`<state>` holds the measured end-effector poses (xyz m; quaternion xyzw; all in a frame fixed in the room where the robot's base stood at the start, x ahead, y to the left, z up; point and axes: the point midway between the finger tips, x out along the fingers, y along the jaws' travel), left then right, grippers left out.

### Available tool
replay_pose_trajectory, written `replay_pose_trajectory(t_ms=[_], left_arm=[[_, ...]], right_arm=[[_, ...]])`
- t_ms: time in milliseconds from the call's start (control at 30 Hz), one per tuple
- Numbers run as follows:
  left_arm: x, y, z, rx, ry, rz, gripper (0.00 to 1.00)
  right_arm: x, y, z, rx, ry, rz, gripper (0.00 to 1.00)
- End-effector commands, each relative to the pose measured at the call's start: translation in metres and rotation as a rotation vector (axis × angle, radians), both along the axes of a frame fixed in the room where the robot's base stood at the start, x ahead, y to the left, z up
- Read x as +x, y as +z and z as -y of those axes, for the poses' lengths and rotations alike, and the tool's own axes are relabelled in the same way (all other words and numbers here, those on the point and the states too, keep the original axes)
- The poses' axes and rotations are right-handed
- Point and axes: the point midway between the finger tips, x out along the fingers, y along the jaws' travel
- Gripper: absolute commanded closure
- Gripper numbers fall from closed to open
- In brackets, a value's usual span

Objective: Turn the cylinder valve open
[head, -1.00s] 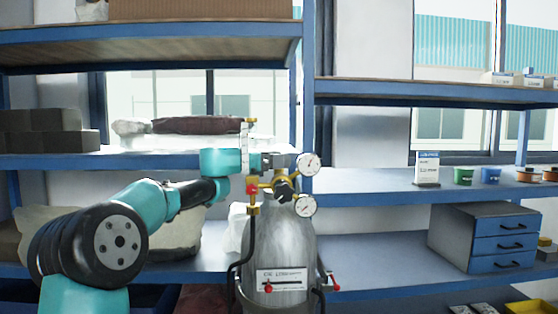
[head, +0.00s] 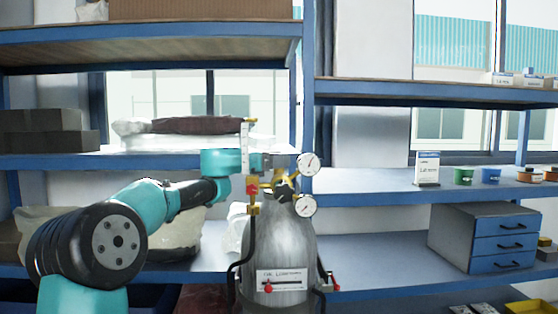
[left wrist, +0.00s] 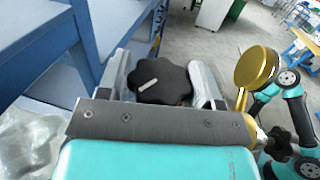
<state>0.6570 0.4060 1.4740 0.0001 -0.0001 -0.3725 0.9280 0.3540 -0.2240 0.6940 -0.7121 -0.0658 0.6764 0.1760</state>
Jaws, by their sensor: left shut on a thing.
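The grey gas cylinder (head: 280,248) stands upright in front of the shelves, with a white label (head: 282,280) on its front. Its valve knob (left wrist: 162,82) is black and lobed with a white mark, seen in the left wrist view between the two fingers. My left gripper (head: 276,162) reaches in from the left at the cylinder's top and is shut on this knob; its fingers also show in the left wrist view (left wrist: 163,88). In the head view the knob is hidden by the gripper. My right gripper is not in view.
Two round gauges, upper (head: 308,164) and lower (head: 305,206), sit right of the valve. A flow tube (head: 245,150) stands close by the gripper. Hoses (head: 250,235) hang beside the cylinder. A blue drawer box (head: 490,238) stands on the right shelf.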

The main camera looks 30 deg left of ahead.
Motion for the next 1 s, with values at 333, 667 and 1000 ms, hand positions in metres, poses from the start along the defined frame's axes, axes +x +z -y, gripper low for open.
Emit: replay_pose_trajectory(t_ms=[333,667,1000], left_arm=[[-0.0008,0.0012,0.0001,-0.002,0.118,0.001,0.64],[-0.0006,0.001,-0.0004,-0.001,0.122,0.001,0.37],[-0.0004,0.0004,-0.0002,0.0,0.121,0.0,0.16]], right_arm=[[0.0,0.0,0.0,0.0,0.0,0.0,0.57],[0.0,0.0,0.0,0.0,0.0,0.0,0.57],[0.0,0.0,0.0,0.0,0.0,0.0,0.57]])
